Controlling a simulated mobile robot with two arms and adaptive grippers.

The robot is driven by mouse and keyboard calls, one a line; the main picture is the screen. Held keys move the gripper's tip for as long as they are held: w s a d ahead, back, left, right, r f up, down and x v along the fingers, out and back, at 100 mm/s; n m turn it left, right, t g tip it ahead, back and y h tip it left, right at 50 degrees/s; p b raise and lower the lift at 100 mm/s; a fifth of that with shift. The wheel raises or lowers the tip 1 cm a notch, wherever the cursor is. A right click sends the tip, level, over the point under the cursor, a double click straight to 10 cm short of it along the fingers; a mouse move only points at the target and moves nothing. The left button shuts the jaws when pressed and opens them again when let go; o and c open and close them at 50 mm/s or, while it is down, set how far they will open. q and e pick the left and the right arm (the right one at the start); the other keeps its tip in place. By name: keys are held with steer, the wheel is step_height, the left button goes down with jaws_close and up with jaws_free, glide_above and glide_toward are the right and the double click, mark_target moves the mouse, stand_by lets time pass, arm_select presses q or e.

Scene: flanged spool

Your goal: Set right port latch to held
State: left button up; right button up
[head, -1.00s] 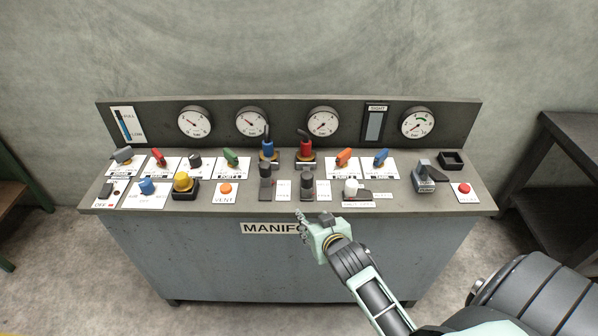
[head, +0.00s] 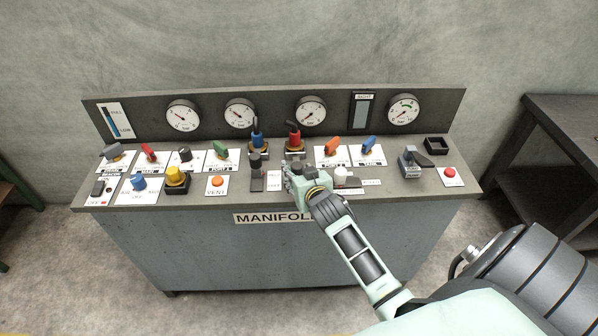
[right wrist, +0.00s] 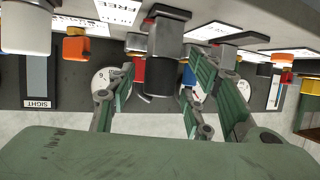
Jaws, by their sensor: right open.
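The right port latch, a dark grey lever with a black knob, shows in the right wrist view (right wrist: 155,50) between my open fingers. A white label reading FREE (right wrist: 120,10) is beside it. In the head view my right gripper (head: 292,172) is at the panel's front middle and hides most of this latch and its labels. The fingers stand either side of the knob; I cannot tell whether they touch it. The similar left latch (head: 257,182) is just left of the gripper. My left gripper is not in view.
The MANIFOLD console (head: 200,245) carries closely spaced controls. A white knob (head: 342,178) is just right of the gripper. Red (head: 293,140) and blue (head: 257,141) valve handles stand behind. A yellow knob (head: 175,175) and orange VENT button (head: 217,181) are farther left.

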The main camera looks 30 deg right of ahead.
steer(key=shift+c, duration=0.6)
jaws_close()
